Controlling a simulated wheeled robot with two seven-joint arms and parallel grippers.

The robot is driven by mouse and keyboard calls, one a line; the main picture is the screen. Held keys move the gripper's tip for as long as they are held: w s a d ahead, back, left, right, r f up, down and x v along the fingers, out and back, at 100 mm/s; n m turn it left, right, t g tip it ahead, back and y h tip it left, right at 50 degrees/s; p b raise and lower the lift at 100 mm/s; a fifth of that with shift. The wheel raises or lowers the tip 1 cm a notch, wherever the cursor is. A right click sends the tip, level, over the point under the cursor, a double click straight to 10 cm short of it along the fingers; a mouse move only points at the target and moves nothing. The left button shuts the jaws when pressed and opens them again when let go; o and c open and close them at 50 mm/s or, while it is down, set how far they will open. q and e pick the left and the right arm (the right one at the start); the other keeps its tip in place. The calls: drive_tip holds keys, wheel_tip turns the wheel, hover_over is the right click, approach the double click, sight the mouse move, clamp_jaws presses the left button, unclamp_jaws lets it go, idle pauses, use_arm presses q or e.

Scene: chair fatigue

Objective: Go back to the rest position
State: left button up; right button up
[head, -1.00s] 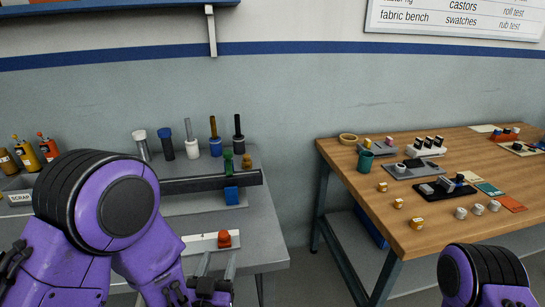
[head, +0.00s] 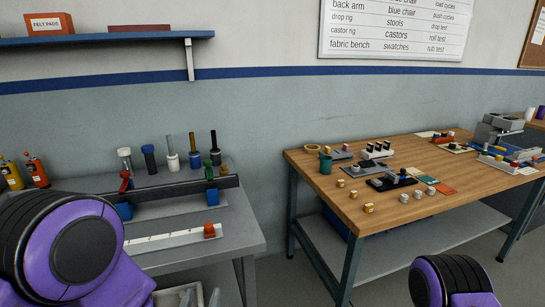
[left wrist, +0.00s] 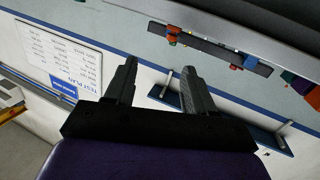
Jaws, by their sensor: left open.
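My left arm, purple with a black ringed joint, fills the lower left of the head view. In the left wrist view my left gripper (left wrist: 160,70) is open, its two dark fingers apart with nothing between them. That view is turned over, with the wall sign (left wrist: 62,62) and a dark rail (left wrist: 210,48) beyond the fingers. Part of my right arm shows at the bottom right of the head view; its gripper is out of the picture.
A wooden table (head: 330,205) at right carries small parts. A gap of floor separates them. A shelf (head: 110,40) is above.

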use_arm(q)
drive_tip(key=s+a+f+n+g+y, duration=0.15)
drive_tip(key=s+a+f+g, duration=0.25)
drive_tip(key=f, duration=0.4)
drive_tip(key=s+a+f+n+g, duration=0.3)
drive_tip(key=s+a+f+g, duration=0.1)
drive_tip(key=f, duration=0.5)
drive_tip(key=s+a+f+g+y, duration=0.1)
drive_tip(key=s+a+f+g, duration=0.2)
drive_tip(key=s, duration=0.5)
drive_tip(key=s+a+f+n+g+y, duration=0.1)
drive_tip(key=s+a+f+g, duration=0.2)
drive_tip(key=s+f, duration=0.3)
drive_tip(key=s, duration=0.3)
drive_tip(key=shift+a+f, duration=0.15)
drive_tip(key=shift+a, duration=0.2)
idle(0.4)
